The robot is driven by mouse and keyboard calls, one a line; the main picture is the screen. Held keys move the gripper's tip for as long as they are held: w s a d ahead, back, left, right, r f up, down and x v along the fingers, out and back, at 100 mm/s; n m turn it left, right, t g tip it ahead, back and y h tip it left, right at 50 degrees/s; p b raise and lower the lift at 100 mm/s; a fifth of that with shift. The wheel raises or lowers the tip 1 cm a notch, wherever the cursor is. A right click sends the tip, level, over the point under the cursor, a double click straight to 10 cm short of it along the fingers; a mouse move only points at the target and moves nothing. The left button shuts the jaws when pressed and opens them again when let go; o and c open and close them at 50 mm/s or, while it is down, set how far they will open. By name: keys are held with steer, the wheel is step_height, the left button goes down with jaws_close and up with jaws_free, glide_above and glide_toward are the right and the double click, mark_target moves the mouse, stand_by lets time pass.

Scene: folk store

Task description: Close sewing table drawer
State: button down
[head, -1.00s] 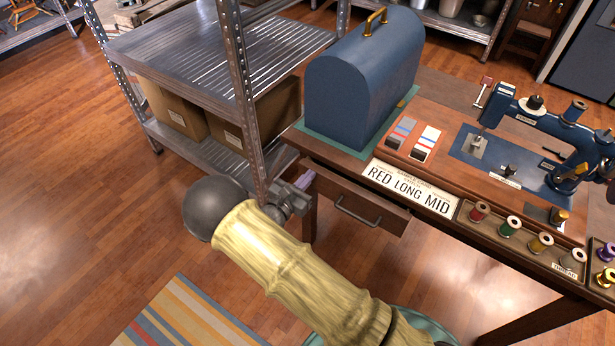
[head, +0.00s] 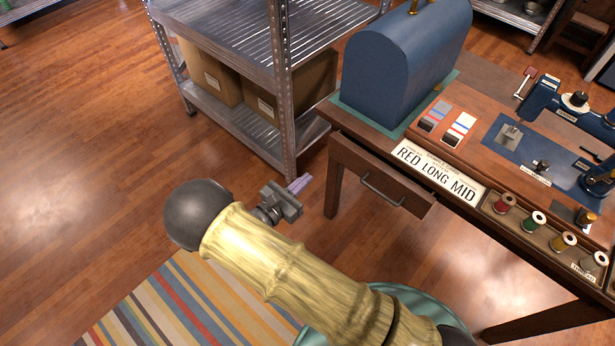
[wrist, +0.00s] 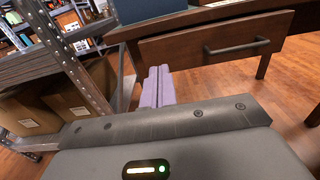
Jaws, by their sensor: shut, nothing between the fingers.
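The sewing table (head: 400,130) stands at the right in the head view. Its wooden drawer (head: 345,167) sticks out from the front, pulled part way open, with a dark bar handle (head: 383,190). In the wrist view the drawer front (wrist: 180,52) and handle (wrist: 237,46) lie ahead, to the upper right. My gripper (head: 301,183) is shut and empty, its purple fingers left of the drawer and apart from it in the head view. The fingers (wrist: 158,86) show below the drawer's left end in the wrist view.
A metal shelf unit (head: 285,90) with cardboard boxes (head: 305,85) stands left of the table, close behind my gripper. A blue domed case (head: 400,70), a sewing machine (head: 560,105) and thread spools (head: 533,221) are on the tabletop. A striped rug (head: 190,305) lies on the floor.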

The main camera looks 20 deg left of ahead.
steer(key=c, duration=1.8)
jaws_free()
steer(key=shift+d, duration=0.1)
steer(key=shift+c, duration=0.2)
steer(key=o, duration=0.3)
steer(key=d+m+g+h, duration=0.1)
steer(key=d+m+g, duration=0.1)
steer(key=d, duration=0.1)
steer(key=w+d+r+m+g+h, duration=0.1)
steer(key=d+m+g, duration=0.1)
steer(key=d, duration=0.1)
steer(key=d+r+m+g+h, duration=0.1)
steer(key=d+m+g, duration=0.1)
steer(key=d, duration=0.2)
steer(key=shift+w+r+h, duration=0.2)
steer(key=shift+w+h, duration=0.1)
steer(key=shift+w, duration=0.1)
steer(key=shift+o, duration=0.2)
steer(key=s+d+r+m+g+y, duration=0.4)
steer(key=d+r+m+y, duration=0.1)
steer(key=d+m, duration=0.5)
steer(key=s+d+r+m+g+y, duration=0.3)
steer(key=s+d+r+m+y, duration=0.2)
steer(key=d+r+m, duration=0.3)
steer(key=shift+d+r+m+g+y, duration=0.15)
steer(key=shift+d+m+g+y, duration=0.35)
steer(key=shift+d+m, duration=2.1)
steer(key=shift+a+m, duration=0.9)
steer(key=shift+a, duration=0.05)
